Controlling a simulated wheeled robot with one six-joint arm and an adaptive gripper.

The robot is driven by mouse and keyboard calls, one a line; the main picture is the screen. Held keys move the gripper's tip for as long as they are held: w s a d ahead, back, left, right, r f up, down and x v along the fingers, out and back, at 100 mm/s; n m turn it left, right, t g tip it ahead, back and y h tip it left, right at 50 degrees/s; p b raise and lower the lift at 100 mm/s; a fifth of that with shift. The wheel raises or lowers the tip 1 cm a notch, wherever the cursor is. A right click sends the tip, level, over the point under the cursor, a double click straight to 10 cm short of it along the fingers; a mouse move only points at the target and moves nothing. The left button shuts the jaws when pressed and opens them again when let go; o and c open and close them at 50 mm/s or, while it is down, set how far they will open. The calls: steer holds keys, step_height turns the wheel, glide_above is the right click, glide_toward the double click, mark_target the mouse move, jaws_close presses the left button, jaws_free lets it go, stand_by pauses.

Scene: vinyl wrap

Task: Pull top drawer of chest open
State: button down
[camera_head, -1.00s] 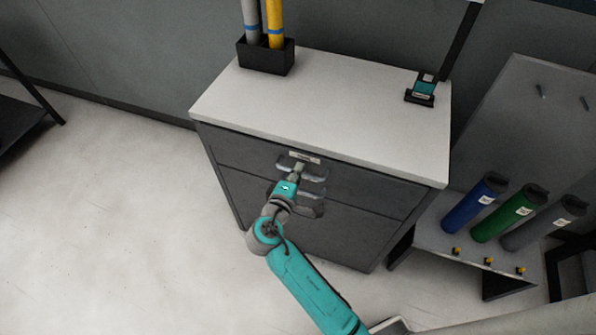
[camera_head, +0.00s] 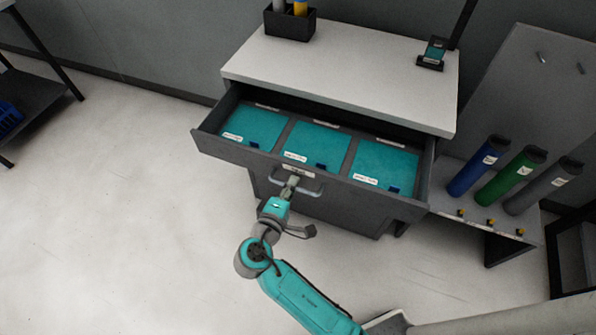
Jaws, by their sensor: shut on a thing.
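The grey chest has a white top (camera_head: 340,75). Its top drawer (camera_head: 390,203) stands pulled well out, and three teal-lined compartments (camera_head: 318,143) with small white labels show inside. My gripper (camera_head: 292,184) is at the front of this drawer, shut on its light handle (camera_head: 309,188) near the middle of the front. The gripper and wrist hide part of the handle. The chest's lower front (camera_head: 340,218) shows only partly below the open drawer.
A black box (camera_head: 290,24) with grey and yellow rolls and a small device (camera_head: 433,53) stand on the chest. Blue (camera_head: 478,166), green (camera_head: 510,176) and grey (camera_head: 543,186) rolls are on a rack at right.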

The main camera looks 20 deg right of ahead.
steer(key=shift+f+v, duration=0.2)
steer(key=shift+v, duration=0.8)
steer(key=shift+f+v, duration=0.25)
steer(key=shift+v, duration=0.8)
steer(key=c, duration=1.2)
jaws_free()
steer(key=shift+s+a, duration=0.1)
steer(key=v, duration=1.2)
